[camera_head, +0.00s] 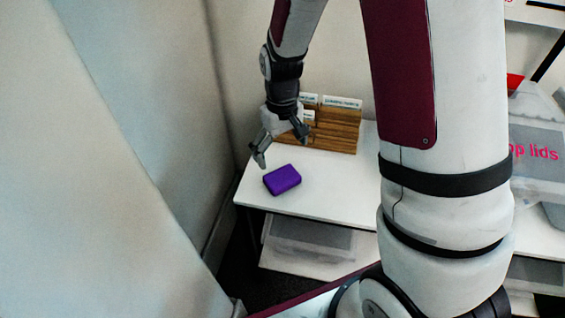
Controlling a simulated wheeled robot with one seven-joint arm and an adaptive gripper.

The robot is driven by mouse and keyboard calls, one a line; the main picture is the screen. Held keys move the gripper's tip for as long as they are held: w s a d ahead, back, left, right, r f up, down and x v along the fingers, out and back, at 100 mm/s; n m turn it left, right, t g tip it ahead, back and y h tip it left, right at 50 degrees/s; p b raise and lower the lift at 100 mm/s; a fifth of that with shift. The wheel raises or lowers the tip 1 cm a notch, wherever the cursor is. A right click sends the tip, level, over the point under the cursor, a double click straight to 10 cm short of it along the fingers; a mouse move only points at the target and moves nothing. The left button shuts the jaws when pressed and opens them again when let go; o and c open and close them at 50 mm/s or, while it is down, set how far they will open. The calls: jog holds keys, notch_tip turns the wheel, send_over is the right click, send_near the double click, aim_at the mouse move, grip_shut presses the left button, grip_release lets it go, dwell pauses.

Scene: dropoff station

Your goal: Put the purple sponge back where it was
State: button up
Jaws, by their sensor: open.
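The purple sponge (282,180) lies flat on the white table (330,205), near its front left corner. My gripper (281,150) is just above and behind the sponge, pointing down with its two fingers spread apart. It is empty. No contact between the fingers and the sponge is visible. My arm covers a large part of the view to the right.
A wooden holder (335,132) with white labelled cards stands behind my gripper. A clear bin (308,240) sits on a shelf below the table. The tabletop around the sponge is clear.

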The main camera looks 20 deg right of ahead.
jog(key=s+r+m+t, duration=0.1)
jog(key=s+r, duration=0.3)
jog(key=r, duration=0.5)
jog(key=s+r+t, duration=0.1)
jog(key=s+r, duration=0.4)
jog(key=r, duration=0.3)
jog(key=s+r+t, duration=0.1)
jog(key=s+r, duration=0.2)
jog(key=s, duration=0.4)
jog(key=s+r+m+t, duration=0.1)
jog(key=s+r, duration=0.2)
jog(key=s, duration=0.3)
jog(key=shift+s+d, duration=0.2)
jog(key=shift+s, duration=0.2)
jog(key=shift+r, duration=0.2)
